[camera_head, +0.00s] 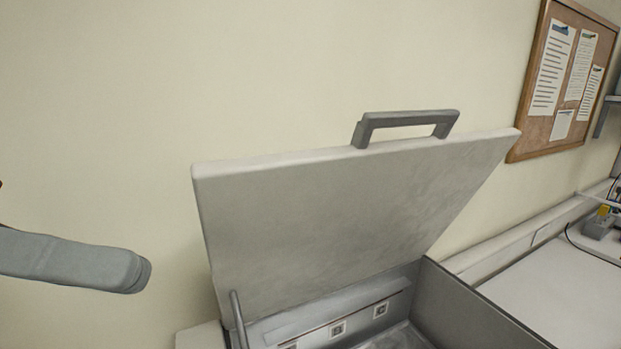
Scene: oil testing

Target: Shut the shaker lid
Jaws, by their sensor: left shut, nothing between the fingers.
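The shaker lid (345,215) is a large pale grey panel standing raised, leaning back towards the wall. Its dark grey handle (408,121) is on the top edge. The open shaker body (455,305) is below it, with its front cut off by the picture's bottom edge. A thin grey rod (239,320) stands at the lid's lower left. My left gripper (138,274) comes in from the left edge, shut and empty. In the picture it is left of the lid with a gap between them. My right gripper is not in view.
A cork board (545,135) with papers hangs on the wall at upper right. A white bench top (560,295) lies right of the shaker, with a small grey and yellow item (600,222) and cables at its far end. The space above the lid is clear.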

